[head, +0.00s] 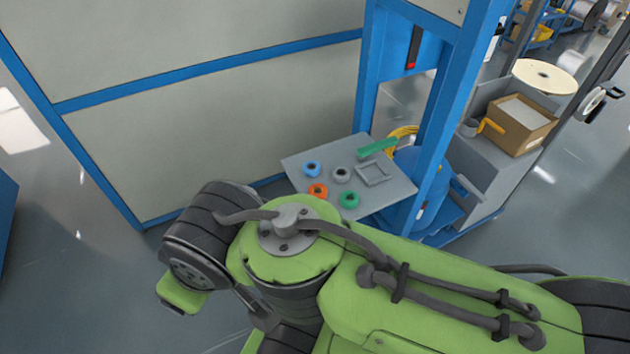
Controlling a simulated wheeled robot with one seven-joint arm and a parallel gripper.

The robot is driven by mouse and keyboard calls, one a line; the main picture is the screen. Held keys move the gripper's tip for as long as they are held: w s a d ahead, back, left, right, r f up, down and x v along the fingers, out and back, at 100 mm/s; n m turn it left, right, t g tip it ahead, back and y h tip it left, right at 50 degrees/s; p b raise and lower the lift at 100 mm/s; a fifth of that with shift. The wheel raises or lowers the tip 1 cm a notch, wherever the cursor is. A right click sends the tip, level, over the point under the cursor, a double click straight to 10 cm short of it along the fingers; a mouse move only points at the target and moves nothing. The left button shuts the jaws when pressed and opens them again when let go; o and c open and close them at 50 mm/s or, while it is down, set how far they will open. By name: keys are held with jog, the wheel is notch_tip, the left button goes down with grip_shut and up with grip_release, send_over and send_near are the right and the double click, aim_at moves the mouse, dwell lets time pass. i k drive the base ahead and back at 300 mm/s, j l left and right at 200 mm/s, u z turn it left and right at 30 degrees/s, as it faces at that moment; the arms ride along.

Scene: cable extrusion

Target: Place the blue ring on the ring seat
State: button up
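The blue ring (312,169) lies at the left of a small grey table (297,163) that stands against the blue frame. A grey ring (342,174) lies just right of it, and a square grey frame (373,174) is set farther right on the tabletop. I cannot tell for certain which of these is the ring seat. My green arm crosses the foreground, between the camera and the table's near side. My gripper does not show; it is out of frame or hidden by the arm. Nothing is seen touching the blue ring.
An orange ring (317,191) and a green ring (348,200) lie near the table's front edge. A green block (377,148) lies at the back right. A blue post (452,110) rises behind the right side. A panelled wall (220,130) is at left.

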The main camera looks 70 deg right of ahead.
aim_at(372, 173)
jog(key=i+j+z, duration=0.2)
jog(key=i+z, duration=0.25)
jog(key=i+j+z, duration=0.25)
jog(key=z, duration=0.25)
jog(key=i+j+z, duration=0.25)
jog(key=j+z, duration=0.2)
jog(key=i+l+z, duration=0.2)
jog(key=i+z, duration=0.25)
jog(key=i+l+z, duration=0.15)
jog(key=i+z, duration=0.15)
jog(key=z, duration=0.15)
jog(key=i+z, duration=0.45)
jog(key=k+j, duration=0.05)
jog(key=k, duration=0.05)
